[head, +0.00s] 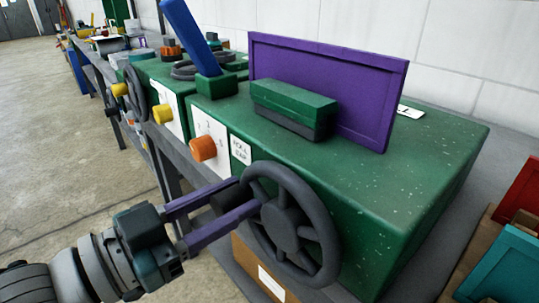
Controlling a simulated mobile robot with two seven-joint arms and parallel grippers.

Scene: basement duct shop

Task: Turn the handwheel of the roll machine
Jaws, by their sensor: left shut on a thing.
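The roll machine is a green box (420,150) with worn paint, standing on a grey bench. Its dark grey handwheel (283,222) is on the front face, with thick spokes and a round hub. My left gripper (246,203) reaches in from the lower left with its two purple fingers at the left side of the wheel. It is shut on the dark handle (226,197) of the handwheel, which lies between the fingers. The fingertips are partly hidden by the wheel rim. My right gripper is not in view.
An orange knob (203,149) sticks out left of the wheel. A purple panel (330,85) and a blue lever (190,35) stand on top. Another green machine with a yellow knob (162,115) stands farther left. Red and teal bins (500,262) are at right. Open floor lies at left.

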